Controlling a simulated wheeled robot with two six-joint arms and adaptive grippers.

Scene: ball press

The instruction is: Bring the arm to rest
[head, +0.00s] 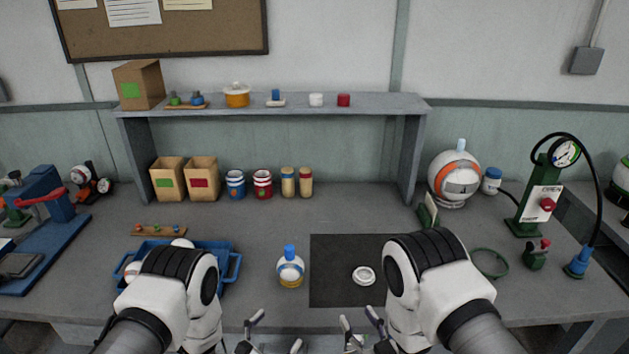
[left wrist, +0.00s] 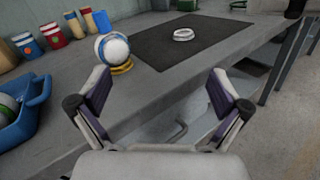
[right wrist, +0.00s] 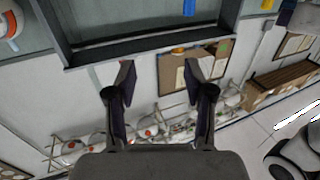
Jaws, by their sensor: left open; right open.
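My left gripper (head: 256,333) is open and empty at the front edge of the workbench in the head view. In the left wrist view its two fingers (left wrist: 160,95) stand apart, with a blue and white ball (left wrist: 114,48) on a yellow ring beyond them. My right gripper (head: 360,326) is open and empty, low in the head view near the bench's front edge. In the right wrist view its fingers (right wrist: 158,85) are spread with nothing between them; that camera looks toward the shelf and a far wall.
The ball with a blue cap (head: 290,268) stands left of a dark mat (head: 335,255) holding a white ring (head: 363,276). A blue crate (head: 235,262) is at left. A green gauge stand (head: 525,212) with a hose is at right. A shelf (head: 270,106) spans the back.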

